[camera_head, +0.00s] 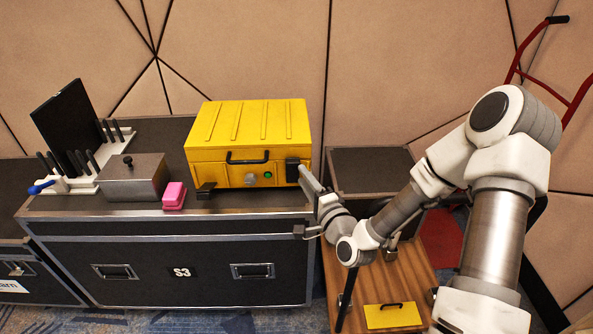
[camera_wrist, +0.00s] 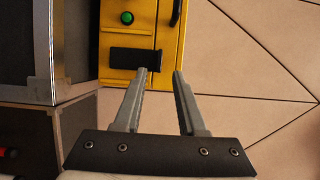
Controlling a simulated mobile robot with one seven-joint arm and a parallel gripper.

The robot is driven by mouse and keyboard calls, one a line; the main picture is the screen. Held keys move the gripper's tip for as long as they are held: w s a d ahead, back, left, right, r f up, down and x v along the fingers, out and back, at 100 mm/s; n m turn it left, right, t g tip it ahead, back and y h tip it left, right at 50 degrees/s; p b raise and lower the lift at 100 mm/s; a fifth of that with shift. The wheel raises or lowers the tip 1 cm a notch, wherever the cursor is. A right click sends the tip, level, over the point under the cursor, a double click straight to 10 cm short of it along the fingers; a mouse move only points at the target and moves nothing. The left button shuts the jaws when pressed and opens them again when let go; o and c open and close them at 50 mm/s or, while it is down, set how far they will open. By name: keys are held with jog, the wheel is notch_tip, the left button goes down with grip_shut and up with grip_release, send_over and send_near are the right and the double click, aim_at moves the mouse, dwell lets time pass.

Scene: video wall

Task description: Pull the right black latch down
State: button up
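A yellow case (camera_head: 250,170) stands on the black flight case. Its right black latch (camera_head: 292,170) is upright against the front face; it also shows in the wrist view (camera_wrist: 133,57). The left black latch (camera_head: 205,190) sticks out low at the case's left front corner. My gripper (camera_head: 305,170) is at the right front of the yellow case, by the right latch. In the wrist view my gripper (camera_wrist: 160,72) is open and empty. One fingertip overlaps the latch's end in the picture; I cannot tell whether they touch.
A green button (camera_head: 267,175) and a grey knob (camera_head: 250,179) sit left of the right latch, below the black handle (camera_head: 247,157). A pink block (camera_head: 174,195) and a grey box (camera_head: 134,178) stand to the left. A wooden surface with a yellow lid (camera_head: 392,317) lies lower right.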

aim_at(294, 164)
jog(key=x, duration=0.5)
jog(key=shift+w, duration=0.15)
grip_shut()
dwell(1.3)
